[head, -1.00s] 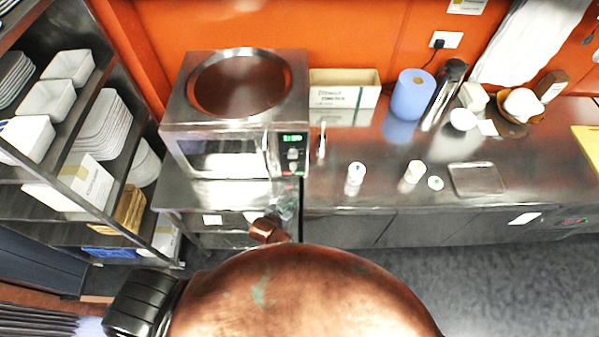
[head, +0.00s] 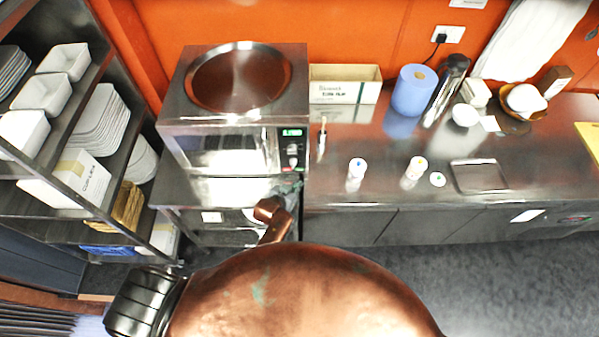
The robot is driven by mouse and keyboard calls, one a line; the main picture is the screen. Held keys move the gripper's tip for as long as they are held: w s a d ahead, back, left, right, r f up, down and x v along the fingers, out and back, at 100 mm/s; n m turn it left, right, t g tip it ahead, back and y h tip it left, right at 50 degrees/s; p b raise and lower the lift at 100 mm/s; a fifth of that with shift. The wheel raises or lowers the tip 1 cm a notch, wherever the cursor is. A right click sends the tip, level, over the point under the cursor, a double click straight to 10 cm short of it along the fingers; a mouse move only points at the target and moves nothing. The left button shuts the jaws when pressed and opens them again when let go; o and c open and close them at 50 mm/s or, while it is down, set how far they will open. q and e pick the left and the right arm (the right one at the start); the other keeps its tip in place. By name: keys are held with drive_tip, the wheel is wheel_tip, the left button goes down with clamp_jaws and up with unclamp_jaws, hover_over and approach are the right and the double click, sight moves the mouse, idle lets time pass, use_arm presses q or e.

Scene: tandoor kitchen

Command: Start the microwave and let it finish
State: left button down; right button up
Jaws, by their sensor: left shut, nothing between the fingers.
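The microwave (head: 215,150) is a steel box on the counter at the left, with its door shut. Its control panel (head: 291,150) is on the right of the front, with a lit green display (head: 292,133) too small to read surely and a knob below it. My left gripper (head: 292,182) is shut and empty, just below the panel's lower edge in this view. It is small and partly hidden behind my copper-coloured wrist, and I cannot tell whether it touches the front. My right gripper is not in view.
A round steel pan (head: 238,78) lies on top of the microwave. To the right stand a carton (head: 344,85), a blue paper roll (head: 411,92) and small white-capped shakers (head: 357,168). A shelf rack of white dishes (head: 100,125) is at the left.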

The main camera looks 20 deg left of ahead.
sight(299, 169)
use_arm(q)
drive_tip(key=w, duration=0.1)
drive_tip(key=w+a, duration=0.1)
drive_tip(key=shift+w, duration=0.4)
drive_tip(key=shift+w+b, duration=0.3)
drive_tip(key=shift+w, duration=0.05)
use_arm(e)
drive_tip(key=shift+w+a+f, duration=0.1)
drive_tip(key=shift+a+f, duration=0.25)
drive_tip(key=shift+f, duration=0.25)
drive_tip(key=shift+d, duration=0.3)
use_arm(q)
drive_tip(key=shift+w, duration=0.15)
drive_tip(key=shift+w+a, duration=0.15)
drive_tip(key=shift+w, duration=0.1)
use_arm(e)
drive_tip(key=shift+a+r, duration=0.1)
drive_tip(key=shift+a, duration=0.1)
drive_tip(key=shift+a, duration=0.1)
